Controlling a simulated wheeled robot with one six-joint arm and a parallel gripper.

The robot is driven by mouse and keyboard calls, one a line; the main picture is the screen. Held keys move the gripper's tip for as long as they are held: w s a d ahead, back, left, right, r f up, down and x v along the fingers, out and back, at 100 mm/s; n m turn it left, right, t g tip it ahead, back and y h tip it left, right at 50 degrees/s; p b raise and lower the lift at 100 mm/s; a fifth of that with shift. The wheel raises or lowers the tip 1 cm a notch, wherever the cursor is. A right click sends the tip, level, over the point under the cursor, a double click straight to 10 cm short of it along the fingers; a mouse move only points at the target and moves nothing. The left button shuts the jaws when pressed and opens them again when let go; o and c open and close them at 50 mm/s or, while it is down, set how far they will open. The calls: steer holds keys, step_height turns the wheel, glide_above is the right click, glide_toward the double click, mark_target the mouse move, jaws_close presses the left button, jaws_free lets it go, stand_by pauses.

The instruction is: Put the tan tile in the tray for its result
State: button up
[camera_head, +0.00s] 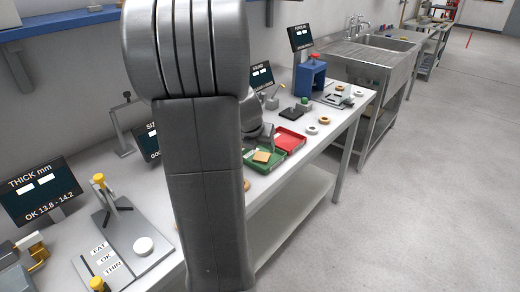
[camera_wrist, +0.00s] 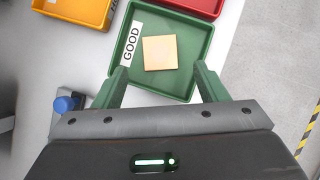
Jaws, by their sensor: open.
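The tan tile (camera_wrist: 160,53) lies flat inside the green tray (camera_wrist: 175,19), which carries a label reading GOOD. In the head view the tile (camera_head: 262,156) and the green tray (camera_head: 274,163) sit near the front edge of the bench. My gripper (camera_wrist: 161,82) is open in the wrist view, its two green fingers apart and reaching over the near edge of the tray. The tile is beyond the fingertips, with nothing between them holding it. In the head view my arm hides the gripper.
A red tray (camera_head: 290,139) stands beside the green one, and a yellow tray (camera_wrist: 80,10) shows at upper left in the wrist view. A thickness display (camera_head: 40,190) reads OK 13.8 - 14.2. A gauge plate marked FAT, OK, THIN (camera_head: 135,232) lies on the bench. The floor at right is clear.

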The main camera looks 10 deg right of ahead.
mark_target(262, 155)
steer(key=v, duration=0.6)
steer(key=shift+s+r+p, duration=0.15)
steer(key=shift+r+p, duration=0.1)
steer(key=shift+p, duration=0.1)
steer(key=b+x, duration=0.2)
steer(key=x, duration=1)
steer(key=shift+a, duration=0.15)
steer(key=shift+r, duration=0.2)
steer(key=shift+r+p, duration=0.5)
steer(key=shift+r, duration=1)
